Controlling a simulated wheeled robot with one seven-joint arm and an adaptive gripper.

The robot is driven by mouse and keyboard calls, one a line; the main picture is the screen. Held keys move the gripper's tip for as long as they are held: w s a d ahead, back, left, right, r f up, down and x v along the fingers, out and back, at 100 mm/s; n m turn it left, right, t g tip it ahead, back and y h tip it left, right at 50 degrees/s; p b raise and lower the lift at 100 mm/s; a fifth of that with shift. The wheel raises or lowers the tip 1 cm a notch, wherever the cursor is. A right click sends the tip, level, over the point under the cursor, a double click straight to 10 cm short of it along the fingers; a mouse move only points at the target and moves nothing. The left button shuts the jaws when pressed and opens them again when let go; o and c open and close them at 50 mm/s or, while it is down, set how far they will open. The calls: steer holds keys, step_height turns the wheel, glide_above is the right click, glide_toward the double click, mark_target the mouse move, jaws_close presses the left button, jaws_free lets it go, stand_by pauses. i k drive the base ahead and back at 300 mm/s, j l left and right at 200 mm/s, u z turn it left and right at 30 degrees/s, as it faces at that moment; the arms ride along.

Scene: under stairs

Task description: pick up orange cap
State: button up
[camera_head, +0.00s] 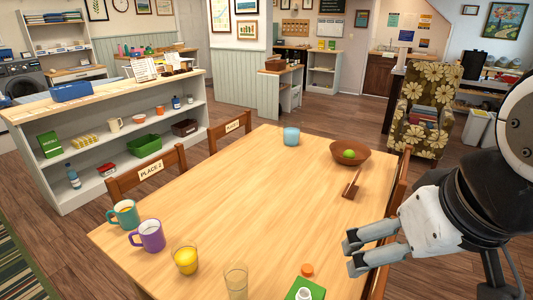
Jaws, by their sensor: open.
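A small orange cap (307,270) sits near the front edge of the wooden table (220,205), close beside a green box or carton (304,289) with a white top that is cut off by the bottom of the view. I cannot tell whether the cap touches the carton. My gripper (350,253) is open and empty, to the right of the cap and a little farther back, with its fingers pointing left over the table's right side.
A clear glass (236,281), a glass of yellow drink (186,259), a purple mug (148,236) and a teal mug (124,214) stand along the front left. A brown bowl (350,153) and a blue cup (291,137) stand at the back. The table's middle is clear.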

mark_target(308, 269)
steer(key=k+j, duration=0.15)
steer(key=l+u, duration=0.2)
steer(key=l, duration=0.35)
steer(key=j+z, duration=0.4)
steer(key=j, duration=0.5)
steer(key=k+j+z, duration=0.1)
steer(key=j+z, duration=0.35)
steer(key=j, duration=0.45)
steer(key=l+u, duration=0.45)
steer(key=l, duration=0.45)
steer(key=l+u, duration=0.45)
steer(key=l, duration=0.5)
steer(key=i+l, duration=0.15)
steer(key=i, duration=0.15)
steer(key=u, duration=0.05)
